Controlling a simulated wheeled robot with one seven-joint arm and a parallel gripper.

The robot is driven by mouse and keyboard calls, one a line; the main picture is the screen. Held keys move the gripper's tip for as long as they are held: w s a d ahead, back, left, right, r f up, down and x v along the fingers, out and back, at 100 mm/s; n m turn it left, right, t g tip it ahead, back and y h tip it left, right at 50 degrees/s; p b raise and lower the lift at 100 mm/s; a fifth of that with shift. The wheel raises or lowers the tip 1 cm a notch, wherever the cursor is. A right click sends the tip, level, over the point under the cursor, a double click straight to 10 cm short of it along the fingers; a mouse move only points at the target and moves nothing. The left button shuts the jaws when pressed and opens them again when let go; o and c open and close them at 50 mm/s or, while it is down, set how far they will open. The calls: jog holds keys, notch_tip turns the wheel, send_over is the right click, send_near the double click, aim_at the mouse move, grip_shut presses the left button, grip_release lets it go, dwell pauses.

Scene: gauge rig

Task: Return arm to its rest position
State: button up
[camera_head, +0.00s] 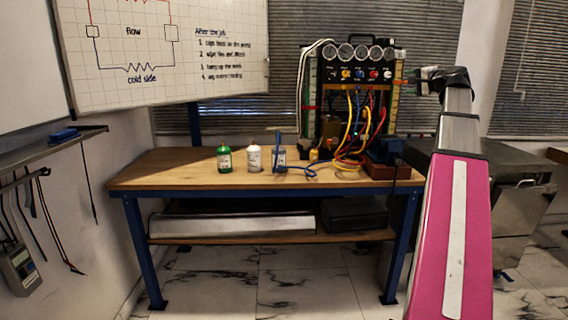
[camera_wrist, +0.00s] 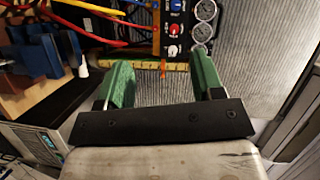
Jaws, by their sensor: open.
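My arm reaches up the right side of the head view, with its pink link in front. My gripper (camera_head: 424,80) is at the arm's far end, just right of the gauge rig (camera_head: 358,70). In the wrist view my gripper (camera_wrist: 160,85) has two green fingers spread apart with nothing between them. Part of the gauge rig's black panel (camera_wrist: 178,30), with knobs and gauges, shows beyond the fingers. The yellow strip (camera_wrist: 145,65) along the rig's side appears past the fingertips; whether they touch it I cannot tell.
A wooden workbench (camera_head: 170,172) with blue legs holds a green bottle (camera_head: 224,160), a white bottle (camera_head: 254,158) and coloured hoses (camera_head: 350,130). A blue vise (camera_head: 388,150) stands at its right end, near my arm. A metal cabinet (camera_head: 525,210) stands right of my arm.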

jog(key=s+a+f+n+g+h, duration=0.1)
jog(key=a+f+g, duration=0.35)
jog(key=f, duration=0.85)
jog(key=s+a+f+n+g, duration=0.1)
jog(key=a+f+n, duration=0.1)
jog(key=a+f, duration=0.8)
jog(key=s+a+f+n+g+h, duration=0.1)
jog(key=a+f+g, duration=0.15)
jog(key=f, duration=1.45)
jog(key=s+a+f+n+g+h, duration=0.2)
jog(key=s+a+f, duration=0.3)
jog(key=s+f, duration=0.6)
jog(key=s+a+f+n+g+h, duration=0.3)
jog(key=s+a+f+n+g, duration=0.2)
jog(key=s+f, duration=0.5)
notch_tip(320, 180, down, 6)
jog(key=shift+s+a+f+g, duration=0.15)
jog(key=shift+s+a+g, duration=0.15)
jog(key=shift+s+a, duration=0.05)
